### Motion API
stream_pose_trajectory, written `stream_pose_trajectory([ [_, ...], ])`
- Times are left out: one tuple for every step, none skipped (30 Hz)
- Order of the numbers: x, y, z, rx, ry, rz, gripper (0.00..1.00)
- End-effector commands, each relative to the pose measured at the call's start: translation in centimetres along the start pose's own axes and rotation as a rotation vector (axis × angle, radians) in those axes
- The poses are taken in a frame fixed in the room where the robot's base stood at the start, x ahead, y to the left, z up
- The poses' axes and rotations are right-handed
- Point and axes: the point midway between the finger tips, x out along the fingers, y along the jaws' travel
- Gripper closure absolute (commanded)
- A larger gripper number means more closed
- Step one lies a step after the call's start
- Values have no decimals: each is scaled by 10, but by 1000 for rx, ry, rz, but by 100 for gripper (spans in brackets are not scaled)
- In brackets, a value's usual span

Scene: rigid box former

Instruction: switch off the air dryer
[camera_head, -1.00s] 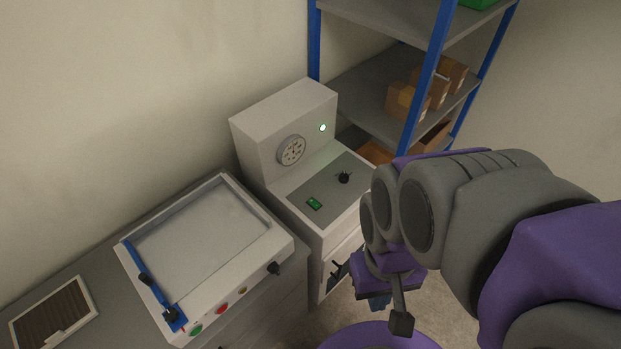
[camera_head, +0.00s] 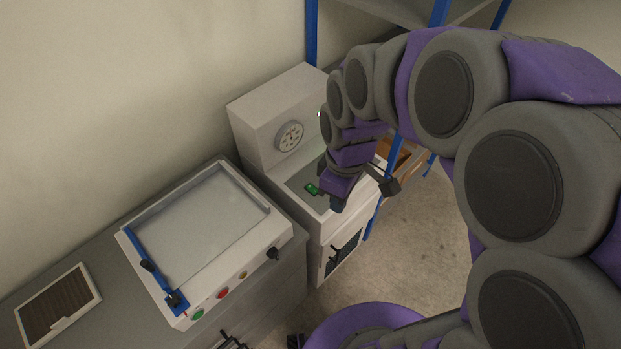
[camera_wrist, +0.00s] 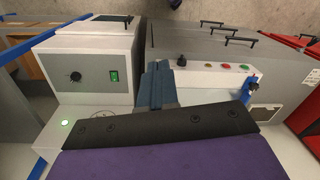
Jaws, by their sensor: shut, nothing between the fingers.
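The air dryer (camera_head: 268,110) is a pale grey cabinet with a round dial (camera_head: 290,136) on its raised back. A green rocker switch (camera_head: 312,188) is on its dark grey panel; it also shows lit in the wrist view (camera_wrist: 114,77). A black knob (camera_wrist: 75,76) and a lit green lamp (camera_wrist: 65,124) show in the wrist view. My gripper (camera_head: 338,204) is shut and empty over the front of the panel, to the right of the switch in the head view. In the wrist view its fingertips (camera_wrist: 157,84) are beside the panel, apart from the switch. My arm hides the knob in the head view.
To the left stands a grey bench machine (camera_head: 200,230) with a blue lever (camera_head: 155,270) and coloured buttons. A shelf with blue posts (camera_head: 312,35) stands behind on the right. Open floor (camera_head: 415,220) lies to the right of the dryer.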

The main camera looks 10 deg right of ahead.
Motion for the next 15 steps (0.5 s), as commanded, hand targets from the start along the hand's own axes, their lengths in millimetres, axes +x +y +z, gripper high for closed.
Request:
stream_pose_trajectory([
  [4,9,-11,-65,7,-3,100],
  [6,15,-17,-106,11,-4,100],
  [9,22,-25,-161,18,-1,100],
  [11,28,-31,-202,24,3,100],
  [13,34,-38,-242,29,7,100],
  [16,42,-46,-296,37,11,100],
  [19,48,-52,-335,43,15,100],
  [22,53,-58,-374,48,19,100],
  [27,61,-65,-427,52,21,100],
  [30,66,-70,-465,55,24,100],
  [33,72,-76,-502,60,29,100],
  [38,80,-83,-554,65,37,100],
  [42,86,-89,-592,67,41,100],
  [46,92,-94,-629,70,46,100],
  [51,99,-101,-679,75,54,100],
])
